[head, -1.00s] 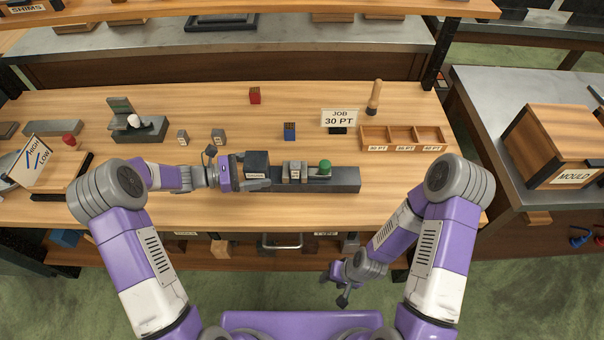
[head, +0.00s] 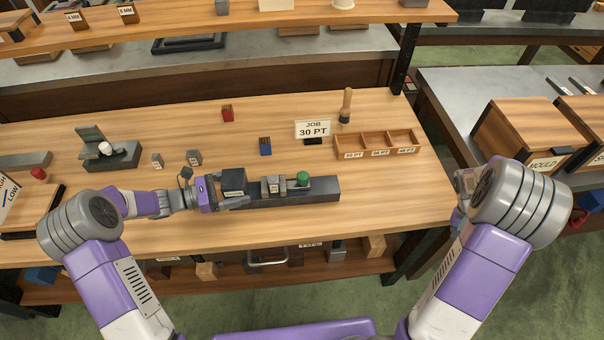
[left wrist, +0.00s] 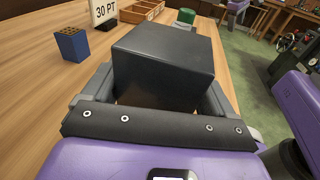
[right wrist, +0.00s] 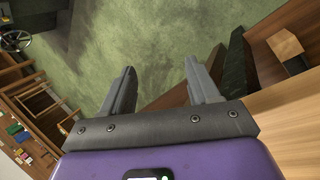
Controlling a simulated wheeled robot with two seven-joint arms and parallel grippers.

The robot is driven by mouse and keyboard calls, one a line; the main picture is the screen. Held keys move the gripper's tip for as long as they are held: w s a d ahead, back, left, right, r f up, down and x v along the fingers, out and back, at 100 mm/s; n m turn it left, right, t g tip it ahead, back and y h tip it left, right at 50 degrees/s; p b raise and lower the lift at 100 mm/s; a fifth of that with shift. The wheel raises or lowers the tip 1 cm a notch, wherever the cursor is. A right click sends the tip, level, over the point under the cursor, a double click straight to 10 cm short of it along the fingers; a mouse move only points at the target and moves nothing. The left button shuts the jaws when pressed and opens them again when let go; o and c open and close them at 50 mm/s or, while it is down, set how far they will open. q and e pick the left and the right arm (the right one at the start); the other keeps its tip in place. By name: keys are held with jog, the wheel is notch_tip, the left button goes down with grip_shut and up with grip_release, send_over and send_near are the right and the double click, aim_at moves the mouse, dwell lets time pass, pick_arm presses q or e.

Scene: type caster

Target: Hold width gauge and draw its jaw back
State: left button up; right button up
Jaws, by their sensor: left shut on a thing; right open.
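The width gauge (head: 318,190) is a long dark bar lying on the bench, with a dark block at its left end, a small grey jaw block (head: 274,184) on top and a green knob (head: 303,178) to the right of that. My left gripper (head: 236,190) is shut on the dark end block (head: 233,180). That block fills the space between the fingers in the left wrist view (left wrist: 165,65). My right gripper (right wrist: 160,85) is open and empty, with floor below it in the right wrist view. In the head view it is hidden behind my right arm.
The bench right of the gauge is clear.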

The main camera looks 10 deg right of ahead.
jog(key=d+r+n+t+h, duration=0.1)
jog(key=d+r, duration=0.3)
jog(key=r, duration=0.3)
jog(key=d+r+n+h, duration=0.1)
jog(key=d+r, duration=0.3)
jog(key=r, duration=0.2)
jog(key=w+a+r+n+t, duration=0.25)
jog(key=w+a+n, duration=0.25)
jog(key=w+a, duration=0.85)
notch_tip(320, 180, up, 3)
jog(key=n+y, duration=0.5)
jog(key=n, duration=0.5)
send_over(302, 174)
jog(key=shift+t, duration=0.45)
notch_tip(302, 174, down, 11)
